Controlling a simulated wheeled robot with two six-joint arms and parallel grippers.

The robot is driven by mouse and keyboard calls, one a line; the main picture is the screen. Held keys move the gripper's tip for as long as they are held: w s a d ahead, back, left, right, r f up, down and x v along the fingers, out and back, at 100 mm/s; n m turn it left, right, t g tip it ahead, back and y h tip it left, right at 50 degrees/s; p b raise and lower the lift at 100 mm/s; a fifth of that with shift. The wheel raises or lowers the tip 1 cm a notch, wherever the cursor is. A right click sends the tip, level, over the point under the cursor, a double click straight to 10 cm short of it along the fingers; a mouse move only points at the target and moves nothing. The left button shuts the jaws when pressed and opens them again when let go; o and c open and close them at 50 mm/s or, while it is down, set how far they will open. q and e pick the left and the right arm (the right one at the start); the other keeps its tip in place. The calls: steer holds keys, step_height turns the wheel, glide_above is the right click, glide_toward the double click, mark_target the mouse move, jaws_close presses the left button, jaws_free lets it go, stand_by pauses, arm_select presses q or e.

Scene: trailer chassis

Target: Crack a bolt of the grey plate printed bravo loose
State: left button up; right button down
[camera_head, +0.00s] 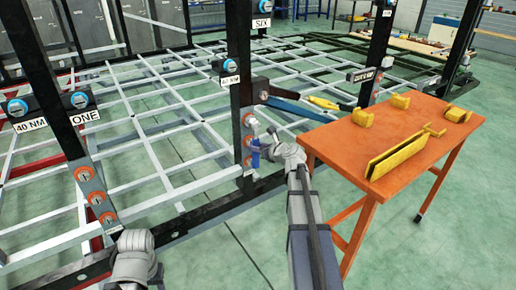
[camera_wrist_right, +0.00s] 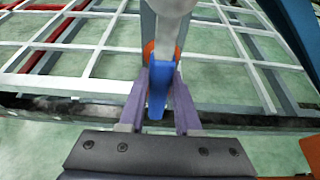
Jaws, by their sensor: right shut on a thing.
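My right gripper (camera_head: 262,150) is at the middle black post, its purple fingers (camera_wrist_right: 158,95) shut on a blue-handled tool (camera_wrist_right: 157,90). The tool (camera_head: 255,154) stands in front of a grey plate (camera_head: 248,128) with orange-ringed bolts. In the right wrist view a pale rounded part covers the tool's upper end, so I cannot tell whether it sits on a bolt. Another grey plate (camera_head: 92,187) with orange-ringed bolts is on the left post. I cannot read bravo on either plate. A grey joint of my left arm shows at the bottom left; its gripper is out of view.
An orange table (camera_head: 420,150) with yellow tools stands close on the right of my right arm. The chassis lattice (camera_head: 150,120) spreads behind the posts. Blue and yellow handles (camera_head: 300,108) stick out beside the middle post. Green floor is clear in front.

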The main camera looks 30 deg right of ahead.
steer(key=shift+w, duration=0.3)
stand_by(0.5)
steer(key=c, duration=1.2)
jaws_free()
jaws_close()
